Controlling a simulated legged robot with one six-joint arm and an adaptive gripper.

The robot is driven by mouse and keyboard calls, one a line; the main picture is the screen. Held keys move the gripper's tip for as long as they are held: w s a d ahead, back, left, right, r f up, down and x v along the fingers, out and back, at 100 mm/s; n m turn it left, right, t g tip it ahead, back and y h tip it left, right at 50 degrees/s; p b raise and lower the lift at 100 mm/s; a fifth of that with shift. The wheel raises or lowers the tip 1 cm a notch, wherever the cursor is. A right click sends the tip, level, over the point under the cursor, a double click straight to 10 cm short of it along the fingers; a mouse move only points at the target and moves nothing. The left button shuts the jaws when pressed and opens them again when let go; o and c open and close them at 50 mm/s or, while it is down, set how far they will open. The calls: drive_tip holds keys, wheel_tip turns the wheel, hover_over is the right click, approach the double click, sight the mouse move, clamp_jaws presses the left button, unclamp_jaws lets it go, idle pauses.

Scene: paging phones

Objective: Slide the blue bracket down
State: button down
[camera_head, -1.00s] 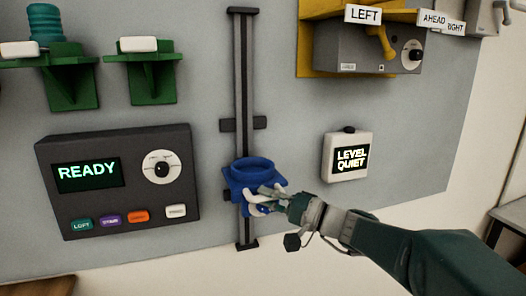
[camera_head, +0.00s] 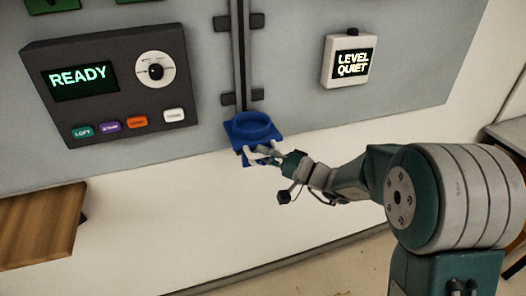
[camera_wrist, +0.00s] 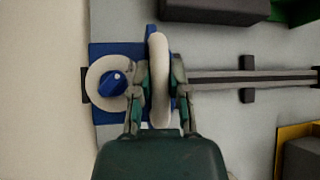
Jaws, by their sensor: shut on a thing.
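My gripper (camera_head: 262,154) is shut on the bracket's front, below the ring. In the wrist view the bracket (camera_wrist: 104,51) shows with a white ring around a blue knob (camera_wrist: 113,83) on its face. There my gripper's fingers (camera_wrist: 157,85) stand either side of a pale upright disc-like part of the bracket. The rail (camera_wrist: 240,77) runs off to the right in that view. The rail's lower end is hidden behind the bracket.
A dark console (camera_head: 108,80) reading READY hangs left of the rail. A white box (camera_head: 350,59) reading LEVEL QUIET is to the right. A wooden surface (camera_head: 38,225) stands at lower left. The wall below the bracket is bare.

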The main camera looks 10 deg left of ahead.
drive_tip(key=shift+d+f, duration=0.1)
drive_tip(key=shift+f, duration=0.4)
drive_tip(key=c, duration=0.9)
unclamp_jaws()
drive_tip(key=shift+w, duration=0.1)
drive_tip(key=v, duration=1.1)
drive_tip(key=shift+d, duration=0.4)
